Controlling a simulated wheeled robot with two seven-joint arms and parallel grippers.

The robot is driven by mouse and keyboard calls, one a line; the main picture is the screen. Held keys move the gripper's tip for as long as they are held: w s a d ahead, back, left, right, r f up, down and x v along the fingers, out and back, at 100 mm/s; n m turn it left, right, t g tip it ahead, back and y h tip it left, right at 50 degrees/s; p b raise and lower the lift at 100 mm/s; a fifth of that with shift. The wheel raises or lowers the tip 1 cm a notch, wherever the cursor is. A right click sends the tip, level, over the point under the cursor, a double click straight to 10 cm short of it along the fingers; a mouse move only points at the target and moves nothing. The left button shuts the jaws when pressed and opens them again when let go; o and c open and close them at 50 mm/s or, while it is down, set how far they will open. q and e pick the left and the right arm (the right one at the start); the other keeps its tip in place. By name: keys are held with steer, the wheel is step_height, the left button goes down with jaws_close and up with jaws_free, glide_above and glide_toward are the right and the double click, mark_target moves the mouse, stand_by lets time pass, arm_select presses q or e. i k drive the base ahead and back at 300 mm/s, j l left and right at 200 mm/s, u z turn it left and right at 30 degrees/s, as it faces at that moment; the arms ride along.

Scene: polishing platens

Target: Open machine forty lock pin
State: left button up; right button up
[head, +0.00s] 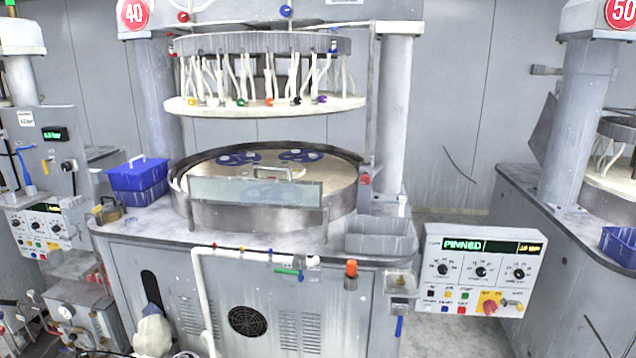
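Machine forty stands in the middle of the head view, marked by a round red sign (134,14) reading 40. Its round upper plate (262,104) hangs raised above the wide basin (268,205). A small red knob (365,179) sits on a bracket at the basin's right rim. An orange-red cap (351,268) stands on the front edge of the cabinet. I cannot tell for certain which part is the lock pin. The control panel (482,270) at the right has a green display (463,245) that reads PINNED.
A blue bin (138,178) stands left of the basin, and a grey tray (381,238) at its right front. A clear guard (255,193) crosses the basin's front. A white pipe (199,290) runs down the cabinet. Machine 50 (620,12) stands at the right.

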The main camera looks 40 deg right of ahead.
mark_target(364, 179)
steer(key=z, duration=1.55)
